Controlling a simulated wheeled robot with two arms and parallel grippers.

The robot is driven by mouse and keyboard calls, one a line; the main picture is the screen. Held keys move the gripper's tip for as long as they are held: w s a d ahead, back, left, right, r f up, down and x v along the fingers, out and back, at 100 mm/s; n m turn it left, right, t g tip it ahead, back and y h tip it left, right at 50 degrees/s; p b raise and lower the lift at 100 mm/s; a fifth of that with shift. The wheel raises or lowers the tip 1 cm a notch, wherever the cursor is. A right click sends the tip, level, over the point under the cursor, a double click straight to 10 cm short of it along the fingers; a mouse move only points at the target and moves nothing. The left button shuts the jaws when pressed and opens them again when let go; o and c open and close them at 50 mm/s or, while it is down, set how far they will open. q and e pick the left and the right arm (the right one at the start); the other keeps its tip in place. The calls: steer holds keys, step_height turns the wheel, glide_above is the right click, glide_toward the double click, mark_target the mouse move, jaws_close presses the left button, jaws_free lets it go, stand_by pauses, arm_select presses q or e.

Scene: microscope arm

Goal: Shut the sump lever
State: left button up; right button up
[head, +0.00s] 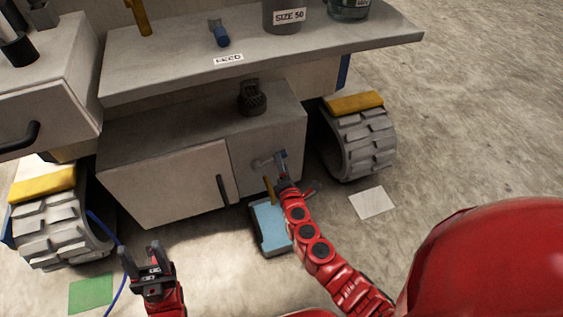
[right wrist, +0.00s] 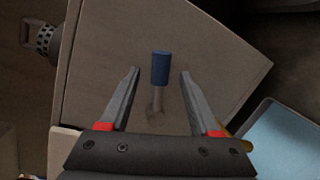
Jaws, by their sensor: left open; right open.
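The sump lever (head: 268,161) is a small grey lever with a blue grip on the front of the low grey cabinet, right of its door. In the right wrist view, the lever's blue grip (right wrist: 160,69) sits between and just beyond the open fingers, with its grey stem running down toward the gripper. My right gripper (head: 286,177) is open close to the lever; whether it touches is unclear. My left gripper (head: 142,253) is open and empty, low at the left, away from the cabinet.
A light blue tray (head: 269,227) lies on the floor below the lever, beside a yellow upright part (head: 269,188). The cabinet door has a dark handle (head: 223,190). Treaded wheels (head: 363,140) flank the cabinet. A grey shelf (head: 170,77) overhangs it. Floor at right is mostly clear.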

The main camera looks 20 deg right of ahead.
steer(key=shift+w+d+f, duration=0.1)
steer(key=shift+w, duration=0.5)
steer(key=shift+w+d+f, duration=0.1)
steer(key=shift+w, duration=0.45)
jaws_close()
stand_by(0.6)
